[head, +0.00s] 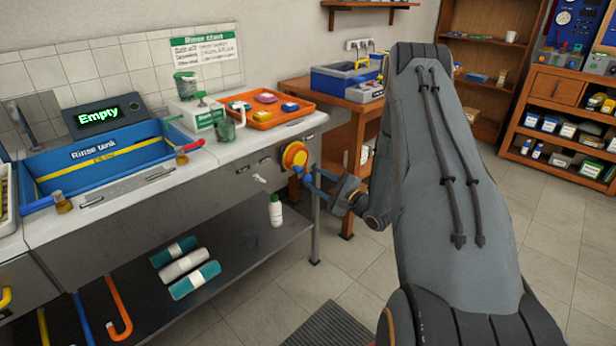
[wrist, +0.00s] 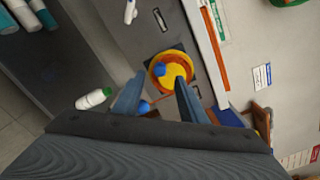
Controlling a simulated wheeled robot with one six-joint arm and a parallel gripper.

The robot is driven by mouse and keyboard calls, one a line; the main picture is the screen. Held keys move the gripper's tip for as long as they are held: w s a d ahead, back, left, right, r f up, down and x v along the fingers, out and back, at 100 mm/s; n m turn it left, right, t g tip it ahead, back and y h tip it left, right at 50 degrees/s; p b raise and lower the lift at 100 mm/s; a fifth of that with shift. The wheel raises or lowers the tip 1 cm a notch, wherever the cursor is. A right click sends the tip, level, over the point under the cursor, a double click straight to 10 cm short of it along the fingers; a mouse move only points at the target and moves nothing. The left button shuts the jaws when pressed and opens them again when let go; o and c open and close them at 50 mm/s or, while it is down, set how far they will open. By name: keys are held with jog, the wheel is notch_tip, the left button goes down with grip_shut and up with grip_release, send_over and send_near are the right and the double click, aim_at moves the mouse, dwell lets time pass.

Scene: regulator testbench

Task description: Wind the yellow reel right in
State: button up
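The yellow reel (head: 294,156) is mounted on the front face of the bench, near its right end. In the wrist view the reel (wrist: 180,67) has an orange inner ring and a small blue part (wrist: 160,69) on its face. A second blue piece (wrist: 143,107) with a thin orange strip shows below the reel, between my fingers. My gripper (head: 312,177) is just right of and below the reel. In the wrist view my gripper (wrist: 159,80) has its two fingers apart, with the reel beyond and between them. I cannot tell whether a fingertip touches the reel.
The bench top holds a blue rinse tank (head: 100,160), a green jug (head: 229,128) and an orange tray (head: 268,108). A white bottle (head: 276,211) stands on the lower shelf, below the reel. A wooden table (head: 340,92) stands behind. The floor to the right is open.

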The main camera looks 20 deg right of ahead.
jog(key=shift+s, duration=0.25)
